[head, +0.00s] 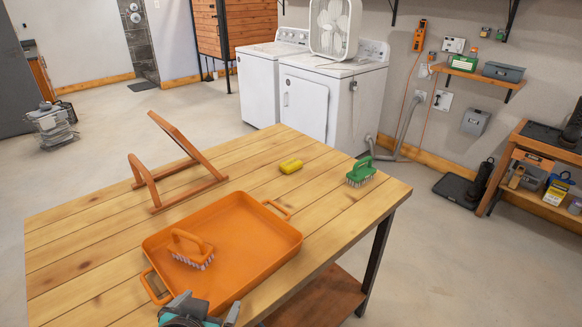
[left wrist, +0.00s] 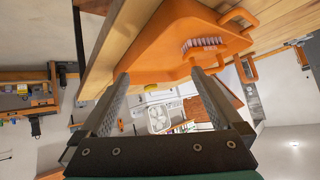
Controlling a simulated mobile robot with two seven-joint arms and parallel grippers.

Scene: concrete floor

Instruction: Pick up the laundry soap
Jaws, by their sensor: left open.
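A small yellow block (head: 290,166), which looks like the laundry soap, lies on the wooden table (head: 95,235) beyond the orange tray (head: 262,215). A small yellow patch (left wrist: 152,87), probably the same block, shows between the fingers in the left wrist view. My left gripper (head: 207,309) is at the bottom of the head view, by the tray's near edge and well short of the block. In the left wrist view, its fingers (left wrist: 159,78) are spread wide with nothing between them. My right gripper is not in view.
An orange brush (head: 191,248) sits in the tray. A green brush (head: 361,171) stands on the table right of the yellow block. An orange wooden rack (head: 180,165) stands at the back left. Bare tabletop surrounds the yellow block. White washing machines (head: 330,95) stand behind.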

